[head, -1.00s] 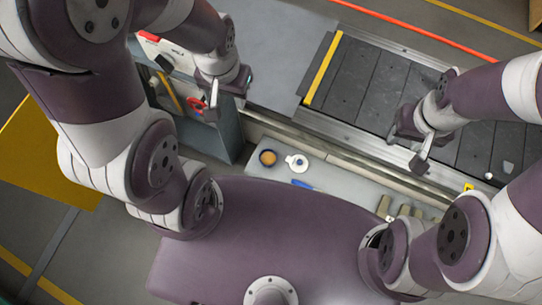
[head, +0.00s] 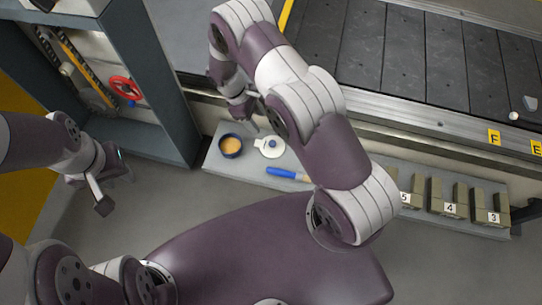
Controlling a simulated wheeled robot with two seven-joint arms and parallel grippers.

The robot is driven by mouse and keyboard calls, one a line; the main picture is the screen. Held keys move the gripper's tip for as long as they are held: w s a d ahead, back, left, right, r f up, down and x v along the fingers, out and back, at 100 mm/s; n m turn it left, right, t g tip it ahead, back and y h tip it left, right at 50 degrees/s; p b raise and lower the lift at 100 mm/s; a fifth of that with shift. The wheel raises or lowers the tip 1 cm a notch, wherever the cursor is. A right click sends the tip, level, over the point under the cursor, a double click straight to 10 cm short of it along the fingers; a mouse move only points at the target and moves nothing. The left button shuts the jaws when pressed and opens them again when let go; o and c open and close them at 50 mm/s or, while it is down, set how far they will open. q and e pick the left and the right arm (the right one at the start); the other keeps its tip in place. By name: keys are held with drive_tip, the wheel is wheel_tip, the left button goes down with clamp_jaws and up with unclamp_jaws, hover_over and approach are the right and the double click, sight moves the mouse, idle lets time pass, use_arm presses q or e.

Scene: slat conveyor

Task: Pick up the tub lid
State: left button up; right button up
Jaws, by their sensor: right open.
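The tub lid (head: 271,147) is a small white disc with a side tab and a blue centre, lying flat on the grey shelf (head: 225,172) in front of the conveyor. Beside it on the left stands an open, round, dark blue tub (head: 230,146) with tan contents. My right gripper (head: 247,116) is open just above and behind the lid in the picture, apart from it; my arm partly hides its jaws. My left gripper (head: 97,188) hangs over the floor at the left, well away from the lid; its jaw opening is unclear.
The slat conveyor (head: 400,55) runs behind. A grey cabinet frame with a red handwheel (head: 125,87) stands at the left.

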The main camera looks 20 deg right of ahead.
drive_tip(key=b, duration=0.3)
hover_over(271, 142)
drive_tip(key=a, duration=0.2)
drive_tip(key=f, duration=0.7)
drive_tip(key=shift+w+d+f, duration=0.15)
drive_tip(key=shift+w+f, duration=0.2)
drive_tip(key=shift+w, duration=0.05)
drive_tip(key=b+x, duration=0.1)
drive_tip(key=x, duration=0.1)
drive_tip(key=b+x, duration=0.2)
drive_tip(key=x, duration=0.1)
drive_tip(key=shift+w+f, duration=0.2)
drive_tip(key=shift+f, duration=0.05)
drive_tip(key=shift+r, duration=0.1)
clamp_jaws()
